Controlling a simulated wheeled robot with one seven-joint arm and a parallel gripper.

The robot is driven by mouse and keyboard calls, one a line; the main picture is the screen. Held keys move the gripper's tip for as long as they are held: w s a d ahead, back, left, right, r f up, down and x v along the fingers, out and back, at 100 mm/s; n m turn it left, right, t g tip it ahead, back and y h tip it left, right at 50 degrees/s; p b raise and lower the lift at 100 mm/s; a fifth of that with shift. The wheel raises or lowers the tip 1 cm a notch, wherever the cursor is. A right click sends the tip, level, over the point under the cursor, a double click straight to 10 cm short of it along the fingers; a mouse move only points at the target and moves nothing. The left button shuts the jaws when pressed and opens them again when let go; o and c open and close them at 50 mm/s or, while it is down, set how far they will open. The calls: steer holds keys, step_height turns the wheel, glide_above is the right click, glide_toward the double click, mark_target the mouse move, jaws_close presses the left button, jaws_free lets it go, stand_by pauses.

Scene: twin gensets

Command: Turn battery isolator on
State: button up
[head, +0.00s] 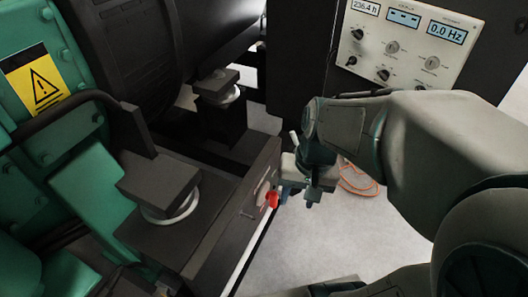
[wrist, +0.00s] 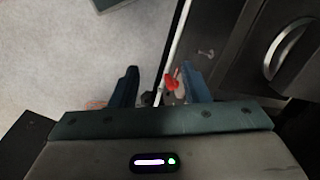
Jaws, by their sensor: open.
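The battery isolator is a small red key-like handle (head: 272,199) on the side face of the dark base frame, in the middle of the head view. In the wrist view the red handle (wrist: 171,82) shows between the two fingers, nearer the right one. My gripper (head: 297,192) is just to the right of the handle in the head view. In the wrist view its blue-grey fingers (wrist: 160,85) are apart, with nothing gripped. I cannot tell whether a finger touches the handle. The isolator's on and off marks are too small to read.
The dark base frame (head: 205,225) carries the green genset (head: 85,180) on the left. A control panel (head: 405,45) reading 0.0 Hz stands at the upper right. An orange cable (head: 358,180) lies on the pale floor. The floor right of the frame is mostly clear.

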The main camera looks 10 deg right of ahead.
step_height(320, 180, down, 9)
steer(key=w+m+g+y+b, duration=0.2)
steer(key=m+y+b, duration=0.1)
steer(key=m+y, duration=0.15)
steer(key=m+t+y+b, duration=0.95)
steer(key=m+t, duration=0.25)
steer(key=m, duration=0.6)
glide_toward(277, 198)
steer(key=w+a+h+b, duration=0.1)
steer(key=w+a+b, duration=0.1)
steer(key=w+a, duration=0.3)
steer(key=a, duration=0.2)
steer(key=shift+w+a, duration=0.35)
steer(key=shift+a, duration=0.05)
steer(key=shift+r+n, duration=0.1)
steer(key=shift+n, duration=0.15)
jaws_close()
